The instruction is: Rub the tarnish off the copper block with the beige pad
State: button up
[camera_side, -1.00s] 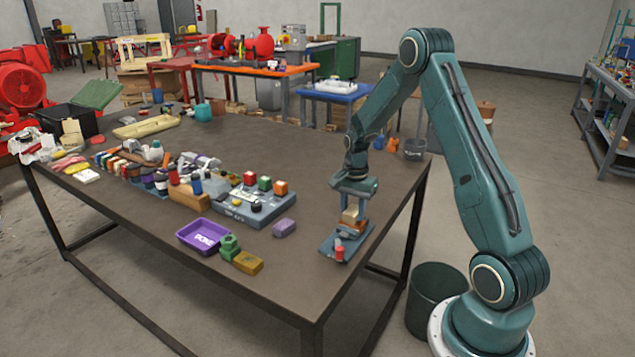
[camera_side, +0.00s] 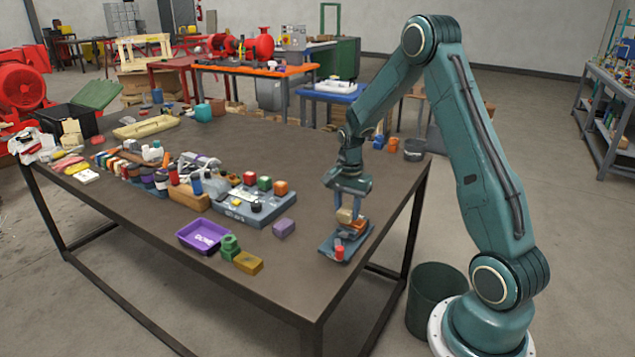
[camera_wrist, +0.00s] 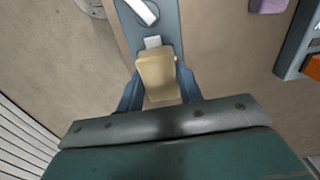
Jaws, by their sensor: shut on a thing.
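My gripper (camera_side: 347,204) is shut on the beige pad (camera_side: 344,215). The pad also shows in the wrist view (camera_wrist: 157,74), between my two fingers. In the side view the copper block (camera_side: 358,227) is orange-brown and sits on a blue-grey plate (camera_side: 332,245), just below and to the right of the pad. The pad overlaps it in the picture; I cannot tell if they touch. How much tarnish is on the block is too small to tell. In the wrist view the block is not clearly visible, with the pad covering the middle of the plate (camera_wrist: 171,30).
A red-topped piece (camera_side: 340,253) stands at the plate's near end. A lilac block (camera_side: 284,228), a purple tray (camera_side: 203,236) and a grey board of coloured blocks (camera_side: 242,209) lie to the left. The table's right edge is close beside the plate.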

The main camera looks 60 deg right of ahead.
jog(key=shift+r, duration=2.8)
